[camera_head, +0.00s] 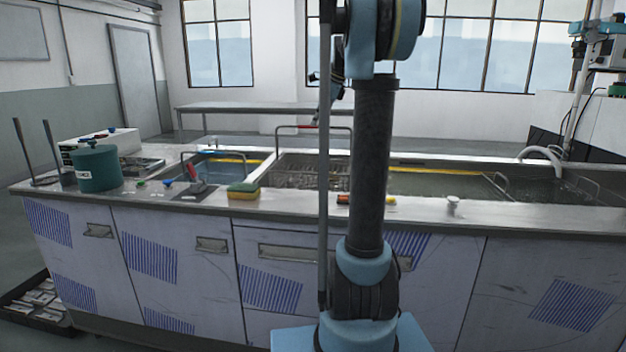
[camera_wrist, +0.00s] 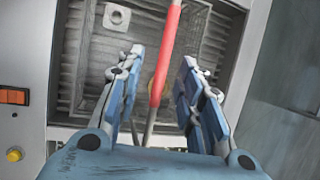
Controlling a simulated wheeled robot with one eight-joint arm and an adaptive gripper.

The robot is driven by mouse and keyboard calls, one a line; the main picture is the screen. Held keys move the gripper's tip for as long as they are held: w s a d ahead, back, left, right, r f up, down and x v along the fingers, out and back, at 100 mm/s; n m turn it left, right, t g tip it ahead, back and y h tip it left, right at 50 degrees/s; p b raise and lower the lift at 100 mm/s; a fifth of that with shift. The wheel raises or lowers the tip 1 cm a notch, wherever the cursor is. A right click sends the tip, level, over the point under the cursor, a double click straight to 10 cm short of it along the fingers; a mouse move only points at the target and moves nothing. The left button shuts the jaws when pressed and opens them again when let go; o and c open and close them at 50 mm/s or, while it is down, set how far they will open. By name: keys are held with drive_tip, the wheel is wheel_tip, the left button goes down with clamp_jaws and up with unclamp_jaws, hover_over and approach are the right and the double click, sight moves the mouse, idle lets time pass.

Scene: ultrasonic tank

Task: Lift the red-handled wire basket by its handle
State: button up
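The wire basket (camera_head: 297,180) sits in a tank of the long counter, left of my arm in the head view. Its tall wire handle rises above the rim, with a red grip (camera_head: 305,126) on the top bar. In the wrist view the red grip (camera_wrist: 166,58) runs lengthwise between the two blue fingers of my gripper (camera_wrist: 161,60). The fingers are open, with a gap visible on both sides of the grip. In the head view my arm hides part of the basket, and the gripper is too small and covered to read clearly.
The steel counter (camera_head: 420,215) holds a teal pot (camera_head: 98,168), a yellow-green sponge (camera_head: 243,191) and small loose items along its front edge. Another wire handle (camera_head: 200,153) stands in the tank to the left. An orange switch (camera_wrist: 14,97) shows beside the tank in the wrist view.

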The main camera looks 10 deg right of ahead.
drive_tip(key=shift+w+x, duration=0.2)
drive_tip(key=shift+x, duration=2.05)
drive_tip(key=shift+r, duration=0.15)
clamp_jaws()
